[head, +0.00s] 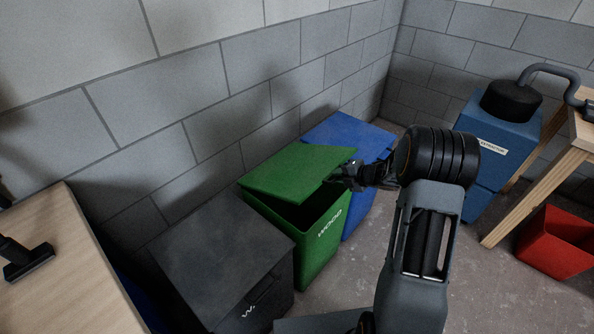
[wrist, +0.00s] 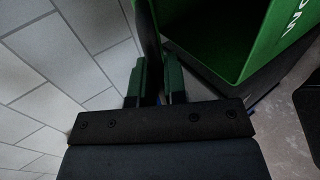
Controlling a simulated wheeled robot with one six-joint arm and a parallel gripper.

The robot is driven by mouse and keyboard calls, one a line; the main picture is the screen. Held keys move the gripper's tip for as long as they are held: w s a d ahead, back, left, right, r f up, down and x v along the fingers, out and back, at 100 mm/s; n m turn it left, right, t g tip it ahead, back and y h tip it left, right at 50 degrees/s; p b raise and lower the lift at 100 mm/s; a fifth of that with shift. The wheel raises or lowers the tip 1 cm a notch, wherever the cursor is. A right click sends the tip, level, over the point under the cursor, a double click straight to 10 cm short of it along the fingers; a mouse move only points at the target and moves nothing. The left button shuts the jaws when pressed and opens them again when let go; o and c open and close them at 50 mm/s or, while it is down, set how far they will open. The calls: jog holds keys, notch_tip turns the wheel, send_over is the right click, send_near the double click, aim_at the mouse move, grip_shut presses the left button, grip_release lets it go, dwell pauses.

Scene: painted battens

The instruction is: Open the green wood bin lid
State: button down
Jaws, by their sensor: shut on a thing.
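The green wood bin (head: 322,245) stands against the block wall, with "WOOD" lettered on its front. Its green lid (head: 290,172) is partly raised, with a dark gap between the lid and the bin's rim. My gripper (head: 338,178) is at the lid's front right edge and shut on it. In the wrist view, my gripper's fingers (wrist: 153,82) close on the lid (wrist: 150,35), seen edge-on as a dark strip. The green bin (wrist: 225,38) shows open beside it, its lettering at the upper right. The contents of the bin are hidden in shadow.
A dark grey bin (head: 215,250) stands close on the left and a blue bin (head: 355,140) close on the right. A blue extractor (head: 490,150), a wooden table (head: 540,185) and a red crate (head: 555,243) are farther right. A workbench (head: 70,270) is at left.

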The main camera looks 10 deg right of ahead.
jog(key=shift+g+h, duration=0.5)
jog(key=shift+g, duration=0.1)
jog(key=shift+w+a+r+p, duration=0.45)
jog(key=shift+r+p, duration=0.65)
jog(key=shift+p, duration=0.4)
jog(key=shift+w+a+r+p, duration=0.45)
jog(key=shift+r+p, duration=0.7)
jog(key=shift+p, duration=0.3)
jog(key=shift+w+a+r+p, duration=0.45)
jog(key=shift+r+p, duration=0.65)
jog(key=shift+p, duration=0.4)
jog(key=shift+w+a+r+p, duration=0.1)
jog(key=shift+w+r+p, duration=0.1)
jog(key=shift+r+p, duration=0.35)
jog(key=shift+w+a+r+p, duration=0.15)
jog(key=shift+r+p, duration=0.2)
jog(key=shift+p, duration=0.35)
jog(key=w+a+r+g+h+p, duration=0.1)
jog(key=w+a+r+p, duration=0.2)
jog(key=p, duration=0.6)
jog(key=shift+w+r+p, duration=0.15)
jog(key=shift+r+p, duration=0.25)
jog(key=shift+r, duration=0.3)
